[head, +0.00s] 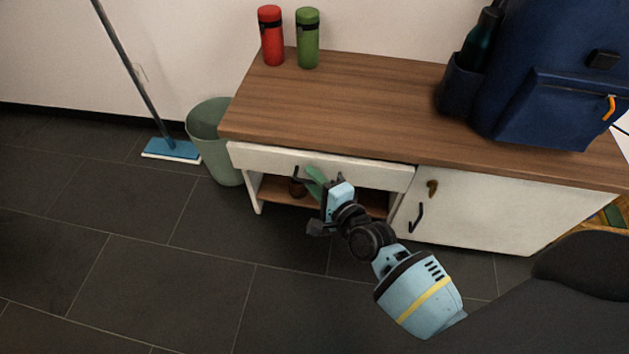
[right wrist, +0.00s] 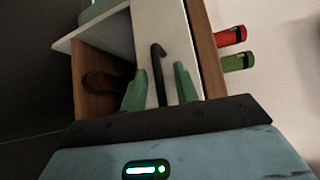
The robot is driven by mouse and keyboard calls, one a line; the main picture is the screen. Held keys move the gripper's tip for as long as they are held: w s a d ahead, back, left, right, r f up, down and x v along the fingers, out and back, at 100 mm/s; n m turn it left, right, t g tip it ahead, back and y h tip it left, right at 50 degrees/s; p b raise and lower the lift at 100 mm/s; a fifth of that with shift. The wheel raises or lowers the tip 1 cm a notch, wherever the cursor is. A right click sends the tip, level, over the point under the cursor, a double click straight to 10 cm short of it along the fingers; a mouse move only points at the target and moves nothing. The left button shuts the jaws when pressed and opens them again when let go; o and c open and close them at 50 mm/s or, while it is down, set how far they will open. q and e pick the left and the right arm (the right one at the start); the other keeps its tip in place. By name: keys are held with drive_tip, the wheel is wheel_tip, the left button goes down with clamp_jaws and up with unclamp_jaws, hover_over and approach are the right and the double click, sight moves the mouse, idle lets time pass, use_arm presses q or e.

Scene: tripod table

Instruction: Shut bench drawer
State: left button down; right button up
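The bench (head: 350,105) has a brown wooden top and white fronts. Its white drawer front (head: 262,158) is at the upper left of the bench, close under the top; any gap behind it looks small. My right gripper (head: 314,182) is at the drawer front, with its green fingers towards it. In the right wrist view, the drawer's black handle (right wrist: 159,72) stands between the two green fingers (right wrist: 160,88), with space visible on both sides. The right gripper is open. My left gripper is not in view.
Below the drawer is an open shelf (head: 272,190) with a brown object on it. A white cupboard door (head: 480,210) is to the right. A green bin (head: 208,130) and a mop (head: 172,149) stand left. Two bottles (head: 271,38) and a blue backpack (head: 560,80) are on top.

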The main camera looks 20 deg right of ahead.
sight(318, 169)
clamp_jaws()
drive_tip(key=shift+w, duration=0.1)
drive_tip(key=w+d+b, duration=0.1)
drive_tip(key=w+d, duration=0.1)
drive_tip(key=shift+w, duration=0.4)
unclamp_jaws()
drive_tip(key=shift+w+d, duration=0.1)
drive_tip(key=shift+r, duration=0.1)
drive_tip(key=f+p+v, duration=0.1)
drive_tip(key=p+v, duration=0.2)
drive_tip(key=v, duration=0.4)
drive_tip(key=shift+s+r, duration=0.45)
drive_tip(key=shift+s, duration=0.05)
